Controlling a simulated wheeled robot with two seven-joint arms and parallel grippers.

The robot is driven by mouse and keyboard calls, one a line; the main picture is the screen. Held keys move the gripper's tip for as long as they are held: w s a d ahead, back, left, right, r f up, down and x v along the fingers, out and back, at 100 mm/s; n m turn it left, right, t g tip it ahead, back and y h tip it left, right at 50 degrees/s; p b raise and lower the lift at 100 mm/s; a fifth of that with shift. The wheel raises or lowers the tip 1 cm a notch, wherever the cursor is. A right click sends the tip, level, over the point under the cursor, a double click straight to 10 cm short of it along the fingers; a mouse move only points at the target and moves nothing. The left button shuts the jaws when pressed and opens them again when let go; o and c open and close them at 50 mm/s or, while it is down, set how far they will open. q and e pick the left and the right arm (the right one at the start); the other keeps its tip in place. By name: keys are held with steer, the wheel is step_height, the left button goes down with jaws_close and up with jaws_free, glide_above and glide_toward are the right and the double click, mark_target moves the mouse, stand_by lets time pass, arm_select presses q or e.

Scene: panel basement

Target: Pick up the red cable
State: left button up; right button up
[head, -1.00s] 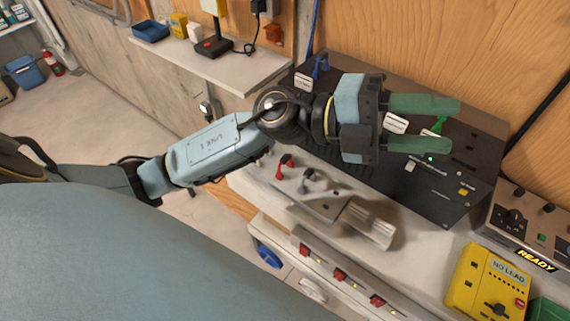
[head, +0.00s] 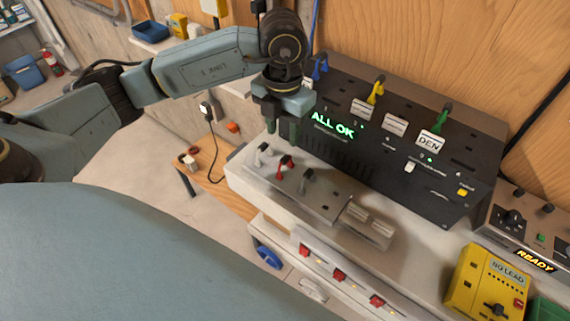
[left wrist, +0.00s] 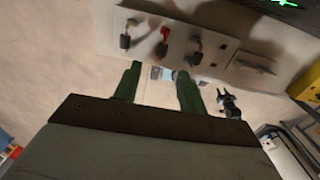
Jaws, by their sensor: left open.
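The red cable (head: 284,167) shows as a short red plug-like piece with a dark end on the grey slotted strip, between a pale grey one (head: 262,155) and a dark grey one (head: 307,180). In the left wrist view the red cable (left wrist: 163,40) lies past the fingertips, between its two neighbours. My left gripper (head: 283,127) points down above the strip, just behind and above the red cable in the head view. Its green fingers (left wrist: 158,80) are apart with nothing between them. My right gripper is not seen.
A black panel (head: 345,150) lit "ALL OK" stands directly behind the strip, with blue, yellow and green cables along its top. A yellow tester (head: 487,284) and a "READY" box (head: 520,230) stand at right. Red switches (head: 340,275) line the bench front.

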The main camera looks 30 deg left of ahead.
mark_target(285, 157)
arm_select(q)
step_height(285, 157, down, 5)
steer(key=shift+r, duration=0.15)
steer(key=shift+w+d+f+p, duration=0.1)
steer(key=shift+f+p, duration=0.3)
steer(key=shift+f, duration=0.95)
steer(key=shift+d+f+p, duration=0.1)
steer(key=shift+f+p, duration=0.3)
steer(key=shift+f, duration=0.95)
jaws_close()
